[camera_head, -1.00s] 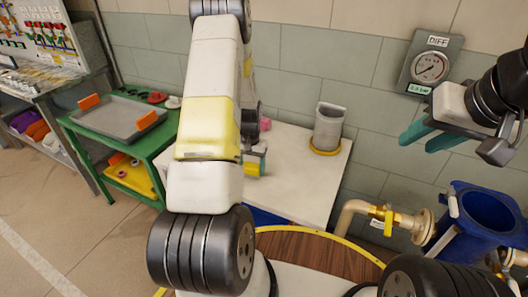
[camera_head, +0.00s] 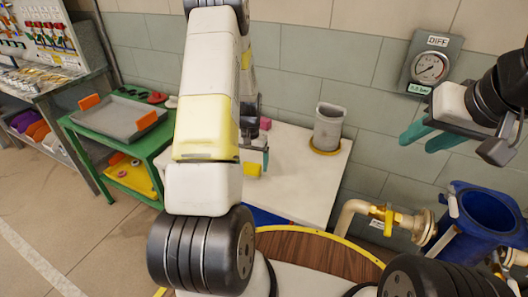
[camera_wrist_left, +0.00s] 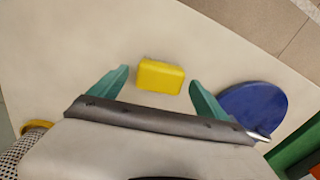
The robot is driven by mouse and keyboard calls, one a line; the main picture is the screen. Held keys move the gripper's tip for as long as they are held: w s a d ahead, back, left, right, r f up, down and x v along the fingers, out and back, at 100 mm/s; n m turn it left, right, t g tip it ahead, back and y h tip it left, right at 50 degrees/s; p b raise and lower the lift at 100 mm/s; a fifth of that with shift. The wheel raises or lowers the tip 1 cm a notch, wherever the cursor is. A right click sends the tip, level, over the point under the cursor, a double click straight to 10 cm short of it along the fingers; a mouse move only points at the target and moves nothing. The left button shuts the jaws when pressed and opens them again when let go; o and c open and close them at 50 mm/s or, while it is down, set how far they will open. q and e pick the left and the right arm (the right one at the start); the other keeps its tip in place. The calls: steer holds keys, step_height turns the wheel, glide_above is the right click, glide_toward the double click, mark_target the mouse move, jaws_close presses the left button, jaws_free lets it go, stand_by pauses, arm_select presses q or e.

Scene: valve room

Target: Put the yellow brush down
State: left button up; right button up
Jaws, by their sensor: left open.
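The yellow brush (camera_head: 252,169) lies on the white tabletop (camera_head: 300,190), partly hidden by my left arm in the head view. In the left wrist view the brush (camera_wrist_left: 160,76) is a yellow block between and slightly beyond the fingertips, with a gap on each side. My left gripper (camera_wrist_left: 157,78) is open and empty. In the head view one teal finger of the left gripper (camera_head: 262,158) shows beside the brush. My right gripper (camera_head: 425,138) is raised at the right, its teal fingers apart with nothing between them.
A grey container (camera_head: 328,128) stands in a yellow ring on the table. A pink object (camera_head: 265,123) lies behind my left arm. A blue disc (camera_wrist_left: 252,106) is right of the brush in the wrist view. A green cart (camera_head: 150,145) with a grey tray stands left; brass pipework (camera_head: 385,215) is right.

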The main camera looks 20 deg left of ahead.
arm_select(q)
step_height(320, 180, up, 14)
steer(key=s+d+t, duration=0.1)
steer(key=d, duration=0.1)
step_height(320, 180, up, 11)
steer(key=t, duration=0.2)
glide_above(256, 169)
steer(key=s+d, duration=0.4)
steer(key=s, duration=0.1)
steer(key=s+d+r+t, duration=0.1)
steer(key=s+d+r, duration=0.1)
steer(key=s, duration=0.3)
steer(key=s+d+r+t+h, duration=0.1)
steer(key=s+d+r, duration=0.1)
steer(key=s+r, duration=0.3)
steer(key=s+d+r+m+t+h, duration=0.1)
steer(key=s+d+r, duration=0.1)
steer(key=s+r, duration=0.2)
steer(key=s, duration=0.2)
steer(key=shift+s+d+r, duration=0.25)
steer(key=shift+s, duration=0.1)
steer(key=shift+o, duration=0.4)
